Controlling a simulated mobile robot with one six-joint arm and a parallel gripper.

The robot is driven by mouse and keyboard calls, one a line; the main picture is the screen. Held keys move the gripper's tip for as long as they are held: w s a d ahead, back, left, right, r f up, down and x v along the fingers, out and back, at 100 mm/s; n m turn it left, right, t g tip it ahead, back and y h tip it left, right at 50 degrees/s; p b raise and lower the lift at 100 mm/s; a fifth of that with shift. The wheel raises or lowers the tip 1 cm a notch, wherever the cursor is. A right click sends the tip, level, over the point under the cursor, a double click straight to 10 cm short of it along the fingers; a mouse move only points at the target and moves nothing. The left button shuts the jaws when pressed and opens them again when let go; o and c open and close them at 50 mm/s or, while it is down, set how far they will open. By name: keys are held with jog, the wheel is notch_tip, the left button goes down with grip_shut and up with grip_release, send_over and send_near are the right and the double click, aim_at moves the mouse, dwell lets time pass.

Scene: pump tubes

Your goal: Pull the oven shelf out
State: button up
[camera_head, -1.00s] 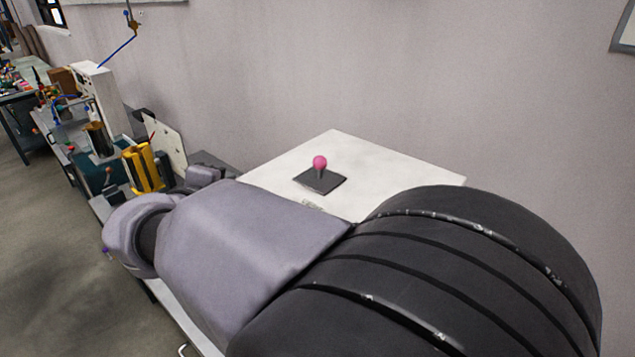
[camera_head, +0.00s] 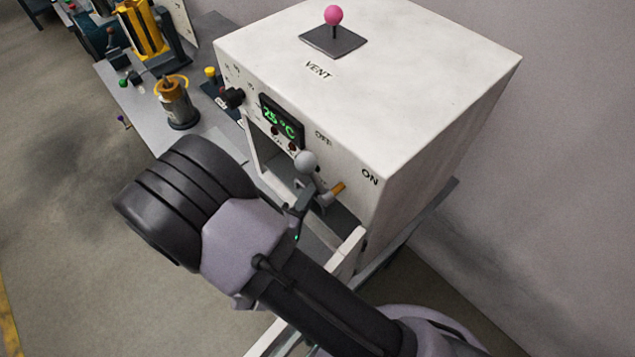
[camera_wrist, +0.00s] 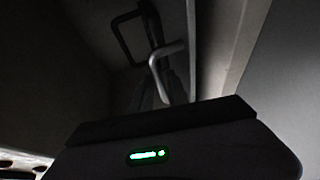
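The oven (camera_head: 440,85) is a white box with a green display reading about 25 °C. Its front opening (camera_head: 275,165) shows dark below the display, and its door (camera_head: 347,255) appears to stand open at lower right. My gripper (camera_head: 303,203) is at the opening, partly hidden by my arm. The shelf cannot be made out clearly inside. The wrist view is very dark. It shows a pale bent handle (camera_wrist: 166,62) ahead of my gripper's body, with a dark looped bar behind it.
A pink-knobbed vent lever (camera_head: 333,16) stands on the oven's top. A grey ball knob (camera_head: 306,161) and an orange-tipped lever (camera_head: 337,188) stick out at the front near my arm. A copper-coloured cylinder (camera_head: 177,103) stands on the bench at left.

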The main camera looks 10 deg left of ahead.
jog(key=shift+b+x, duration=0.35)
jog(key=shift+x, duration=1.75)
grip_shut()
